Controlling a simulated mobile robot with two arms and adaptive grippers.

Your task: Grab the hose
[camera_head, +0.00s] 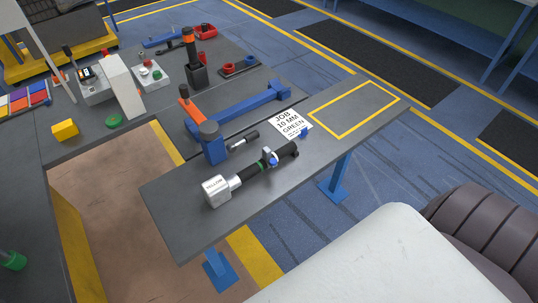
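I cannot clearly pick out a hose. A thick, ribbed dark grey shape (485,235) at the lower right edge is partly cut off, and I cannot tell what it is. On the grey bench (190,240) lies a black cylindrical tool (250,173) with a silver head, a green band and a blue part. A smaller black and silver piece (243,141) lies behind it. Neither of my grippers is in view.
A blue clamp frame (240,112) and a white job card (290,123) are on the bench. A yellow-outlined area (355,108) at its right end is empty. A control box (95,88) and a yellow block (65,130) stand at left.

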